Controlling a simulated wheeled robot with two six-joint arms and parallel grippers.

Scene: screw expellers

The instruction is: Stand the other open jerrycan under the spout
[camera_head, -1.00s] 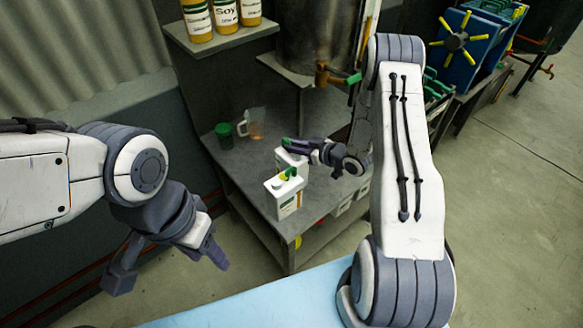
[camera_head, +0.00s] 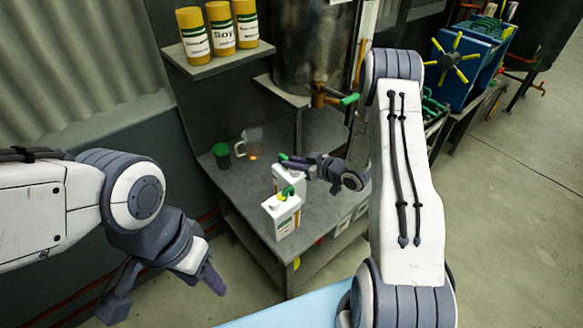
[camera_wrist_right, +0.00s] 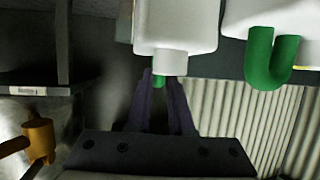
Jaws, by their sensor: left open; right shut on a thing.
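Two white jerrycans stand close together on the grey bench. The rear jerrycan (camera_head: 287,183) is partly hidden by my right gripper (camera_head: 291,163), which is shut on it near its top. In the right wrist view the fingers (camera_wrist_right: 160,88) close around a small green part below the white neck (camera_wrist_right: 172,62). The front jerrycan (camera_head: 280,217) has a green handle and a yellow part on top; a second white can with a green handle (camera_wrist_right: 270,58) shows in the wrist view. The spout (camera_head: 320,95) is a brass tap with a green lever under a steel tank. My left gripper (camera_head: 165,293) is open and empty.
A green-lidded dark jar (camera_head: 221,155) and a clear jug (camera_head: 250,142) stand at the back left of the grey bench (camera_head: 315,205). Several yellow bottles (camera_head: 221,25) stand on a shelf above. A thin post (camera_head: 298,130) rises under the tank.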

